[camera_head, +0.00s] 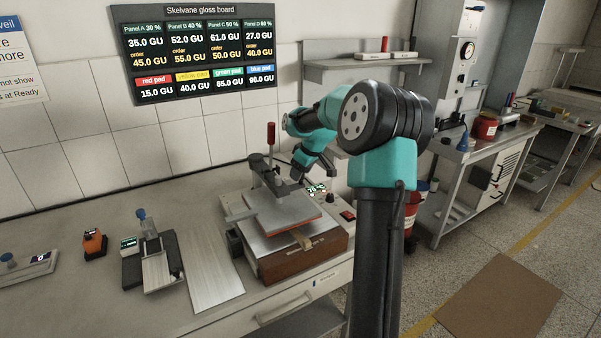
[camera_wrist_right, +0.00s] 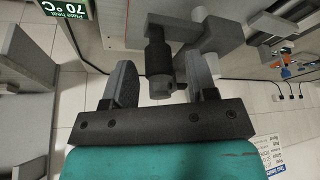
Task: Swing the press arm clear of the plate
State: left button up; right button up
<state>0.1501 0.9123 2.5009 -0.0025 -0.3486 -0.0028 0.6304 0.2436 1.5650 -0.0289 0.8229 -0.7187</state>
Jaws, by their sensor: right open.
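The press (camera_head: 292,258) stands on the bench with a flat grey plate (camera_head: 262,222) on its brown base. The dark press arm (camera_head: 266,180) reaches over the plate from a post at the back, with a red handle (camera_head: 271,134) standing up. My right gripper (camera_head: 299,172) is open just right of the arm, above the plate. In the right wrist view its fingers (camera_wrist_right: 162,70) stand apart with a dark cylindrical part (camera_wrist_right: 158,55) of the press between them; contact cannot be told. My left gripper is out of view.
A small green display (camera_head: 316,188) sits behind the plate. A shelf (camera_head: 350,63) and gloss board (camera_head: 193,52) are on the wall.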

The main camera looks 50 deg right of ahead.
jog(key=shift+w+f, duration=0.1)
jog(key=shift+f, duration=0.15)
grip_shut()
dwell(0.4)
